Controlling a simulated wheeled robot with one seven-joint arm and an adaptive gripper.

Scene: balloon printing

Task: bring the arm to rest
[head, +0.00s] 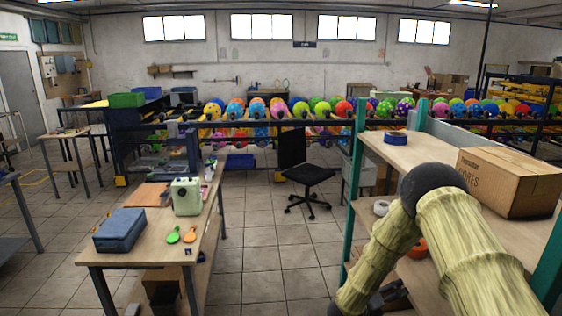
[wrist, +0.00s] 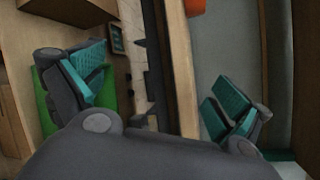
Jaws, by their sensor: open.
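My gripper (wrist: 155,92) is open in the wrist view. Its two dark fingers with teal pads are wide apart, and nothing is held between them. A wooden edge and a strip of tiled floor show between and beyond the fingers. In the head view, my arm (head: 455,235), in a yellow-green sleeve with a dark joint, is bent in front of the shelf unit at the right. It runs down to the lower edge of the picture.
The shelf unit (head: 398,154) with teal posts stands close to my arm. It bears a cardboard box (head: 510,183) and a blue tape roll (head: 396,138). A workbench (head: 140,245) at the left holds a blue case (head: 120,232). Tiled floor (head: 268,250) between them is clear up to an office chair (head: 304,172).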

